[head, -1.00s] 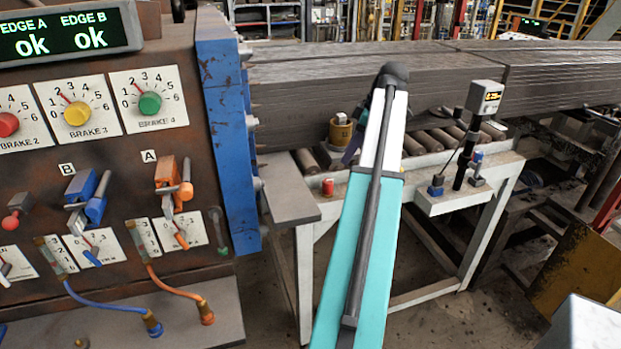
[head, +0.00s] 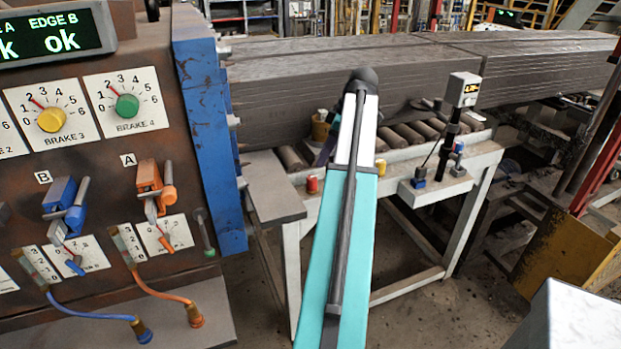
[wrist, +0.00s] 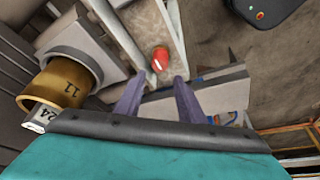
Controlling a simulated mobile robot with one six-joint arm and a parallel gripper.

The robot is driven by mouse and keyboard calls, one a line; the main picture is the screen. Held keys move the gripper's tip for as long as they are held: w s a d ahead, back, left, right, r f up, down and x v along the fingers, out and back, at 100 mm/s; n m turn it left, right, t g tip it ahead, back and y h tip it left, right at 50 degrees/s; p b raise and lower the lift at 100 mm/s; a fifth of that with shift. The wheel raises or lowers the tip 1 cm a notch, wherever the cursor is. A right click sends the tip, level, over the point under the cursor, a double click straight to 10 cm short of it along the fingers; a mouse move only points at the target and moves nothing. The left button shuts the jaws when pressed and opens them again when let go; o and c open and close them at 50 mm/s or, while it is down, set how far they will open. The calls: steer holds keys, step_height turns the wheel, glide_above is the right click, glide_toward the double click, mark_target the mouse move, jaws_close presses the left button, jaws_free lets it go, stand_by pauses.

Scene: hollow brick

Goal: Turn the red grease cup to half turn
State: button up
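The red grease cup (head: 312,184) is a small red cylinder with a pale yellowish base, on the front rail of the white roller stand, just left of my arm. It also shows in the wrist view (wrist: 160,60), beyond my fingertips. My gripper (wrist: 157,82) is open, with its two purple fingers apart and nothing between them. The cup appears ahead of the gap, with no contact visible. In the head view my arm hides most of the gripper. The cup's turn marking cannot be read.
A yellow cup (head: 381,168) sits on the same rail, right of my arm. A blue post (head: 208,130) and control panel (head: 60,150) are at left. A sensor post (head: 452,125) stands at right.

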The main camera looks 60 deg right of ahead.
mark_target(312, 177)
steer(key=shift+p+x, duration=1.35)
steer(key=shift+x, duration=4)
steer(key=shift+w, duration=0.1)
steer(key=c, duration=0.8)
